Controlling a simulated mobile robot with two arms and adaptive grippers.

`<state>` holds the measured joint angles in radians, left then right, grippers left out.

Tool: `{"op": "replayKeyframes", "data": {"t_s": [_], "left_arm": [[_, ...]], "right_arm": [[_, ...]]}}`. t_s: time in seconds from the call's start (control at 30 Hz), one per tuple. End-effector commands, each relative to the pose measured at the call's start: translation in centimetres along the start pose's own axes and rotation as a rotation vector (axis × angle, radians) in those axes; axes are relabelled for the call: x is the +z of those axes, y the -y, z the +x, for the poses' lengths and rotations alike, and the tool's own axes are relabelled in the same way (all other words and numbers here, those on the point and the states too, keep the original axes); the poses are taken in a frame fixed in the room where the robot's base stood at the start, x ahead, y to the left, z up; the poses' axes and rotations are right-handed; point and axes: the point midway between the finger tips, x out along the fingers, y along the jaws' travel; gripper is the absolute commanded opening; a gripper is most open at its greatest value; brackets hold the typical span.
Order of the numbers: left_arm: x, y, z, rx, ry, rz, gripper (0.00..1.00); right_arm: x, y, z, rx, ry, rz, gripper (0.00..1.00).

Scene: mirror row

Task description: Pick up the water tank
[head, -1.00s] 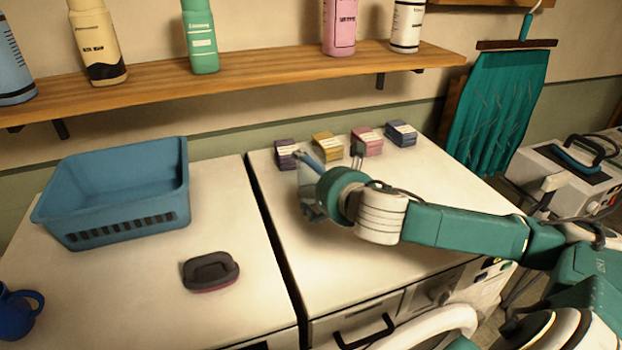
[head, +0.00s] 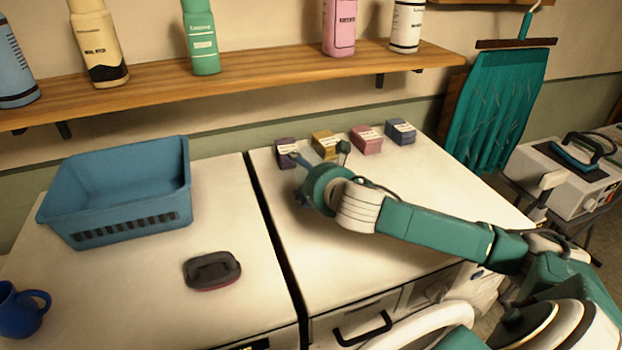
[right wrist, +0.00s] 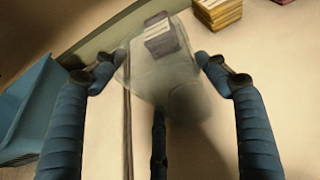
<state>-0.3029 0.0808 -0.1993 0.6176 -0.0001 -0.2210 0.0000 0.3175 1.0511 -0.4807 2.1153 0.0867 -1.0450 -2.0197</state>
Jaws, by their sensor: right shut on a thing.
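The water tank (right wrist: 178,78) is a clear, see-through vessel. In the right wrist view it sits between the fingers of my right gripper (right wrist: 160,65), which are shut on it. A purple box shows through it. In the head view my right gripper (head: 318,156) is over the back left part of the right-hand white machine top, in front of the small boxes. There the tank is mostly hidden behind the gripper and wrist. I cannot tell whether it touches the top. My left gripper is not in view.
Small purple (head: 286,152), yellow (head: 325,143), pink (head: 367,140) and blue (head: 400,132) boxes stand behind the gripper. A blue basket (head: 75,190), a dark brush (head: 212,270) and a blue mug (head: 20,312) are left. An iron on its station (head: 565,185) stands right.

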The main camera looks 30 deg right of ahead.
Motion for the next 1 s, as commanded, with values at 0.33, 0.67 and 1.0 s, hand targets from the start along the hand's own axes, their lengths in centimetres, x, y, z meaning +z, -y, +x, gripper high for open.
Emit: {"op": "replayKeyframes", "data": {"t_s": [0.33,0.67,1.0], "left_arm": [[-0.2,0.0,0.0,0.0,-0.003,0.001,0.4],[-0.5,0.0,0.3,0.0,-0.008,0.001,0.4],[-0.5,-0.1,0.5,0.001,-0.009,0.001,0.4]], "right_arm": [[0.3,0.0,-0.1,0.0,0.002,-0.001,0.42],[2.5,0.0,-0.9,0.0,0.005,0.0,0.42],[5.8,0.0,-2.3,0.0,0.005,0.001,0.42]]}}
